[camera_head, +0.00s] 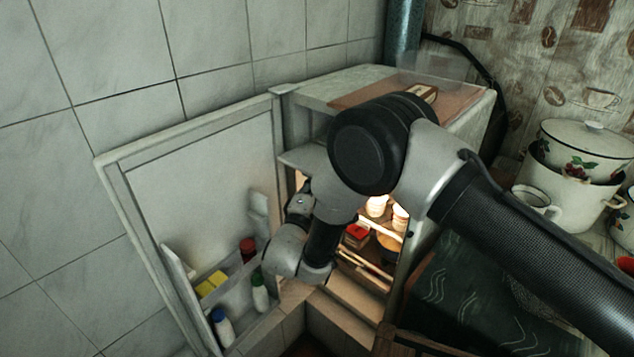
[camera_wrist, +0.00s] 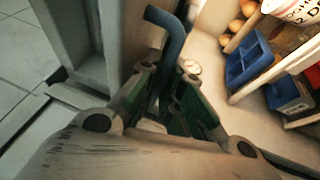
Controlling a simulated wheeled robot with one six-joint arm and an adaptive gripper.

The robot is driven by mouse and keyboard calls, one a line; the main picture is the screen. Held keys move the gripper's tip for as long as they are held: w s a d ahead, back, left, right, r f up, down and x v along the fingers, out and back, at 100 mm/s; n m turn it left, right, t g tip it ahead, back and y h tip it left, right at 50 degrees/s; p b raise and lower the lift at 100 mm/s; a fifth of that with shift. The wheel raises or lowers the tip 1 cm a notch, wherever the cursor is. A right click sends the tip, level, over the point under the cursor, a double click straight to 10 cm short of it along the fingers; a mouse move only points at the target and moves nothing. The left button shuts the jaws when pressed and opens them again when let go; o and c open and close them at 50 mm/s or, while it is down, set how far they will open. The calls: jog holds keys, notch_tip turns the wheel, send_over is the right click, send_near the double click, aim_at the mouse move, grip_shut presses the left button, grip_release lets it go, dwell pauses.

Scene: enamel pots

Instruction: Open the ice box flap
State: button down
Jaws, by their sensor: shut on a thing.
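The small fridge stands with its door (camera_head: 205,190) swung open to the left. A pale panel (camera_head: 303,159), which looks like the ice box flap, juts out at the top of the opening, partly hidden by my arm. In the wrist view my gripper (camera_wrist: 172,108) is shut on a bent blue-grey handle (camera_wrist: 174,45). The handle stands beside a grey panel edge; I cannot tell where it joins the flap. In the head view my fingers are hidden behind my arm.
Door shelves hold bottles (camera_head: 222,327) and a red-capped jar (camera_head: 247,248). Inside the fridge are lit shelves with food and a blue egg tray (camera_wrist: 247,65). Enamel pots (camera_head: 573,170) stand at right. A tiled wall is close behind the door.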

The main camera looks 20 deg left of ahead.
jog(key=shift+w+d+f, duration=0.3)
jog(key=shift+d+f, duration=0.2)
jog(key=shift+f, duration=0.3)
jog(key=c, duration=1.6)
grip_release()
jog(key=shift+w+f, duration=0.1)
jog(key=shift+w, duration=0.05)
jog(key=shift+o, duration=0.2)
jog(key=shift+a, duration=0.1)
jog(key=shift+s+a+r, duration=0.2)
jog(key=shift+s, duration=0.1)
jog(key=v, duration=1.1)
jog(key=shift+s, duration=0.4)
jog(key=shift+r, duration=0.1)
